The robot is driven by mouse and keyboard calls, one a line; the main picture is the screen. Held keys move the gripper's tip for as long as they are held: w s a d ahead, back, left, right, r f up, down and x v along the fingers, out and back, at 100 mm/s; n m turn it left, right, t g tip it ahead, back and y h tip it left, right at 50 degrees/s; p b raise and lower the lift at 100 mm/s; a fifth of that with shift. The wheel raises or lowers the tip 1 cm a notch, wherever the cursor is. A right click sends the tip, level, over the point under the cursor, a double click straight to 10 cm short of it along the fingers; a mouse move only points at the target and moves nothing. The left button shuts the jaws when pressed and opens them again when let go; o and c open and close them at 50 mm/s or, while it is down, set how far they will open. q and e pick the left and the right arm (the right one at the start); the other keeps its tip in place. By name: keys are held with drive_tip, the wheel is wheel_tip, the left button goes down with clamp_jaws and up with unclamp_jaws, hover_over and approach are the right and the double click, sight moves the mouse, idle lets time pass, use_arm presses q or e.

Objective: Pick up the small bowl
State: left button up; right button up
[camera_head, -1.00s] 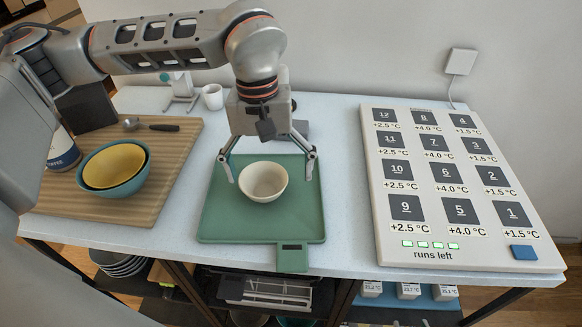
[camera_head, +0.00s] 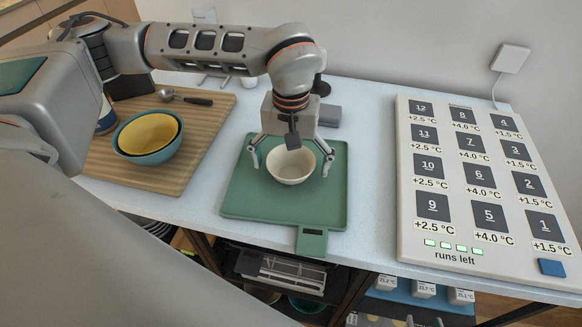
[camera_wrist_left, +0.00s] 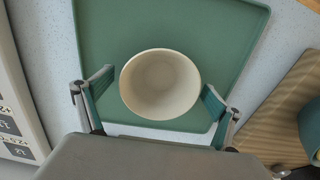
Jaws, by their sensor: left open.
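A small cream bowl (camera_head: 291,167) stands upright on a green scale-like tray (camera_head: 244,202) with a small dark display at its front edge. My left gripper (camera_head: 291,163) is open above the bowl, one finger on each side of it. The left wrist view shows the bowl (camera_wrist_left: 160,84) between the two fingers, with the right finger very close to its wall; I cannot tell whether it touches. A yellow bowl (camera_head: 148,136) sits inside a teal bowl (camera_head: 150,156) on a wooden board. My right gripper is not in view.
The wooden board (camera_head: 198,150) at left also carries a spoon (camera_head: 186,98). A large panel of numbered squares (camera_head: 480,180) lies at right. A grey block (camera_head: 327,115) is behind the tray. White tabletop is bare between tray and panel.

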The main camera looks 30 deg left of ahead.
use_arm(q)
drive_tip(key=c, duration=1.2)
drive_tip(key=shift+r, duration=0.1)
